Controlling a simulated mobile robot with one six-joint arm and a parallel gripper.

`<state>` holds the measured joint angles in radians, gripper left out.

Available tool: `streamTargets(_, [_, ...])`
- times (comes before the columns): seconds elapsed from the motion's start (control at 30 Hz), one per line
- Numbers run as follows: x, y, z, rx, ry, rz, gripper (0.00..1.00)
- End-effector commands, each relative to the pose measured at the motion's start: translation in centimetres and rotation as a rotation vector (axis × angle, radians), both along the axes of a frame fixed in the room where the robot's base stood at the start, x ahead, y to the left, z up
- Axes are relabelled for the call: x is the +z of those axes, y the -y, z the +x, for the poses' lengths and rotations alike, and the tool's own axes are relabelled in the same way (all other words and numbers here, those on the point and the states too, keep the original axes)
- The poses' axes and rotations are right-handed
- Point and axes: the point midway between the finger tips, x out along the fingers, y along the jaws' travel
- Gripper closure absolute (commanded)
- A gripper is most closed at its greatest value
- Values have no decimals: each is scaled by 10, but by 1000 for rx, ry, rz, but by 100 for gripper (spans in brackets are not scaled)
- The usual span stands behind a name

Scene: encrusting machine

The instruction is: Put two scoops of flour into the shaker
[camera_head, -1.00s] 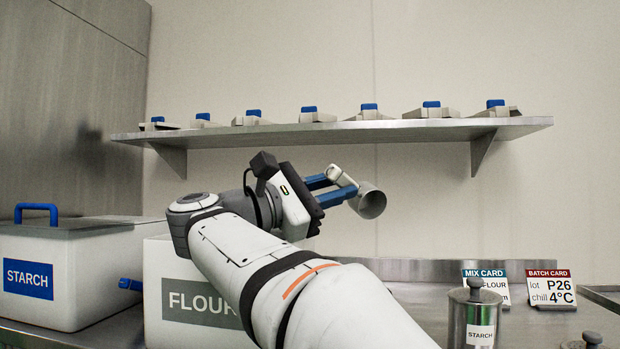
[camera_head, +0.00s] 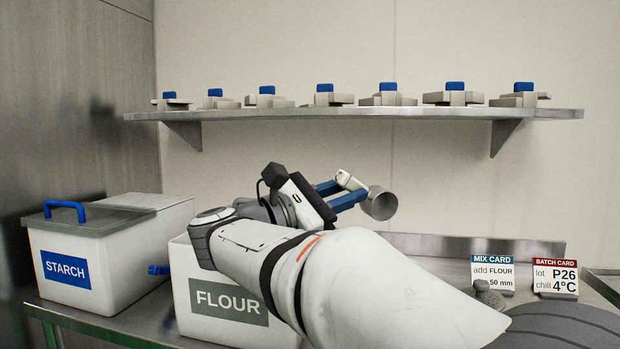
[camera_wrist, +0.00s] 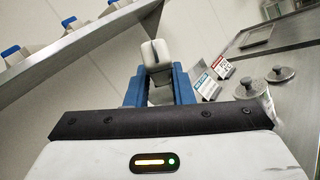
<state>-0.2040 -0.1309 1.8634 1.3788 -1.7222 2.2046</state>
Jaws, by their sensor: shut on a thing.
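My gripper (camera_head: 338,193) is shut on the handle of a metal scoop (camera_head: 380,203) and holds it in the air, above and to the right of the flour bin. The scoop's round cup faces right; its contents cannot be seen. In the wrist view, the blue fingers (camera_wrist: 158,86) hold the pale grip of the scoop (camera_wrist: 156,56). The white flour bin (camera_head: 228,305), labelled FLOUR, stands on the counter, partly behind my arm.
The starch bin (camera_head: 66,268) with a blue-handled lid stands left of the flour bin. A mix card (camera_head: 493,273) reading "add FLOUR" and a batch card (camera_head: 555,276) stand at the right. A wall shelf (camera_head: 350,113) with several blue-topped items runs above my arm.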

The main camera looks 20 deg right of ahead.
Motion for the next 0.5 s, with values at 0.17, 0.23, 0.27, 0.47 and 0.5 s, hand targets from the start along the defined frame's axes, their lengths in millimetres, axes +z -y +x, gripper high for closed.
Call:
streamTargets(0.17, [9, 0, 4, -1, -56, 3, 100])
streamTargets(0.23, [10, 0, 5, -1, -75, 5, 100])
streamTargets(0.27, [10, 1, 6, 0, -84, 5, 100])
streamTargets(0.47, [12, 1, 10, -1, -141, 9, 100])
streamTargets(0.5, [12, 1, 11, -1, -153, 11, 100])
